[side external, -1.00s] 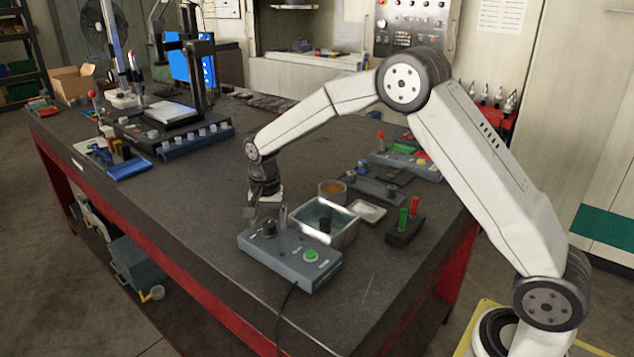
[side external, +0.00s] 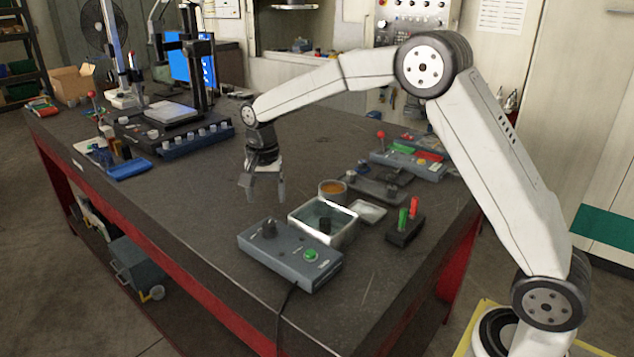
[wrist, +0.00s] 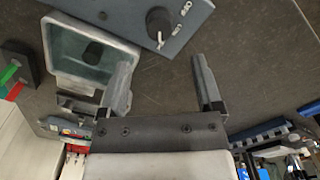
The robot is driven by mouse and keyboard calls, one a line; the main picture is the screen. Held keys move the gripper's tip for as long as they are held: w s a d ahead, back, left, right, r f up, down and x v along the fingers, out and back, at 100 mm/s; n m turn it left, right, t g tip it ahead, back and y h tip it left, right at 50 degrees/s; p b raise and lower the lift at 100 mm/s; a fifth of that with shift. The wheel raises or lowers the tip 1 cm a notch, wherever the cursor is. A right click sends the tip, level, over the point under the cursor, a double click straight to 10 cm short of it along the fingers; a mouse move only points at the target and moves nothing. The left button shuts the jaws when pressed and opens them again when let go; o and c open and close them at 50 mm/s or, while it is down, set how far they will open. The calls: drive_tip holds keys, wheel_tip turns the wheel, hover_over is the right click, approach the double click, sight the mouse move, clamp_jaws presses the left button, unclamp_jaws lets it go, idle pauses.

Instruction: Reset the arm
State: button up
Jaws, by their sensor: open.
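My gripper (side external: 263,189) is open and empty. It hangs above the dark table (side external: 200,200), behind the grey control box (side external: 290,257) with a black knob and a green button, and left of the metal tray (side external: 346,236). In the wrist view, the two fingers of my gripper (wrist: 165,80) are spread apart with bare tabletop between them. The control box (wrist: 180,22) lies beyond the fingertips there, with its knob visible. The tray, holding a dark cylindrical piece (side external: 324,226), appears at the left of that view.
An amber-filled cup (side external: 332,193) and a small white dish (side external: 367,212) stand behind the tray. A black holder with green and red handles (side external: 405,228) is to its right. A stand with a flat plate (side external: 170,113) is at the back left. The table's left-middle area is clear.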

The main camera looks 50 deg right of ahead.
drive_tip(key=shift+r, duration=0.3)
drive_tip(key=shift+s+n, duration=0.3)
drive_tip(key=shift+s, duration=0.05)
drive_tip(key=s+f+n+t, duration=0.1)
drive_tip(key=s+f+n, duration=0.1)
drive_tip(key=s, duration=0.6)
drive_tip(key=s+f+n, duration=0.3)
drive_tip(key=s+n, duration=0.1)
drive_tip(key=s, duration=0.3)
drive_tip(key=s+f+n+t, duration=0.1)
drive_tip(key=s+n, duration=0.3)
drive_tip(key=s, duration=0.4)
drive_tip(key=shift+s+d+f+t, duration=0.1)
drive_tip(key=shift+s+f+t, duration=0.25)
drive_tip(key=shift+f, duration=0.3)
